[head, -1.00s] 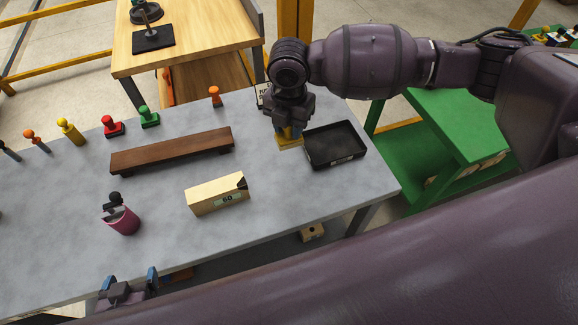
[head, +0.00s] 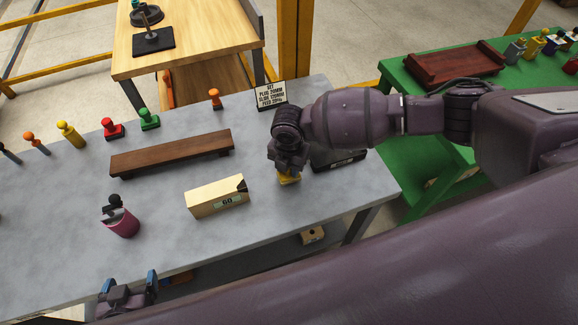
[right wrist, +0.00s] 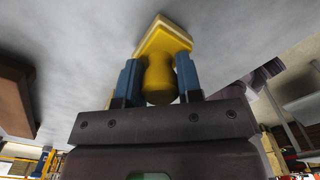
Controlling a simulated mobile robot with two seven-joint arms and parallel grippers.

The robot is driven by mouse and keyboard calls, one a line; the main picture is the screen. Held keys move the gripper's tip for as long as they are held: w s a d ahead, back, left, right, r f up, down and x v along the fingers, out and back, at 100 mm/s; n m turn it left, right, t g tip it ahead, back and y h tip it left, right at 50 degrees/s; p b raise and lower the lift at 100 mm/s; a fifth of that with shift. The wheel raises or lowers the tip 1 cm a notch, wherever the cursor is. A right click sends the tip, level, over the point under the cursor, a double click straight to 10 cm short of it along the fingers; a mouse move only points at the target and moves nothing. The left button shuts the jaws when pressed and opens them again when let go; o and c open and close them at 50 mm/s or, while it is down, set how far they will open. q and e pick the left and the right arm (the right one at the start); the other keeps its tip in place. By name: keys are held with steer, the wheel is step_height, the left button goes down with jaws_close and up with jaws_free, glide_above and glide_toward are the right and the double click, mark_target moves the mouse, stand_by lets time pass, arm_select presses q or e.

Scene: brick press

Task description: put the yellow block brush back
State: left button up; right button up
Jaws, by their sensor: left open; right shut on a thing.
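The yellow block brush (head: 289,179) is in my right gripper (head: 288,170), over the right part of the grey table, to the left of the black tray (head: 340,165). In the right wrist view the gripper (right wrist: 158,82) has its two blue fingers on either side of the rounded yellow handle, and the square block of the brush (right wrist: 165,38) points away from the palm. I cannot tell whether the block touches the table. My left gripper (head: 129,283) is open and empty at the table's front edge.
A sign (head: 270,95) stands at the back right.

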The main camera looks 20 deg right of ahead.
steer(key=shift+f, duration=0.25)
steer(key=shift+f, duration=0.1)
steer(key=o, duration=0.8)
steer(key=shift+o, duration=0.2)
step_height(320, 180, up, 12)
steer(key=shift+r, duration=0.1)
